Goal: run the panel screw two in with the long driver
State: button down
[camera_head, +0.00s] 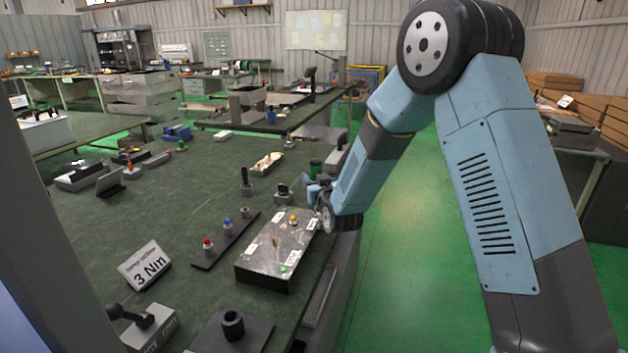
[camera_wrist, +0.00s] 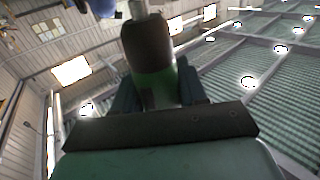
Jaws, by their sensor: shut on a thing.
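My gripper (camera_head: 322,190) is beside the back right corner of the panel box (camera_head: 262,266). In the wrist view my gripper (camera_wrist: 160,98) is shut on a driver with a green and dark handle (camera_wrist: 150,62); a metal shaft runs out of the top of the picture. I cannot tell its length or where its tip is. The box is a dark block with a grey top and white labels. A yellow knob-like piece (camera_head: 293,219) stands near its back edge, a small brass piece (camera_head: 275,241) in the middle and a green spot (camera_head: 284,268) at the front. I cannot tell which is screw two.
A dark rack (camera_head: 222,246) with red-topped and blue-topped pieces lies left of the box. A "3 Nm" sign (camera_head: 145,265) stands farther left. A black handle stands in a holder (camera_head: 246,190) behind the rack. A dark socket (camera_head: 232,324) is in front. The bench's left middle is clear.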

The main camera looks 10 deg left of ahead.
aim_at(315, 167)
jog(key=shift+f, duration=0.55)
dwell(1.2)
jog(key=shift+r, duration=2.55)
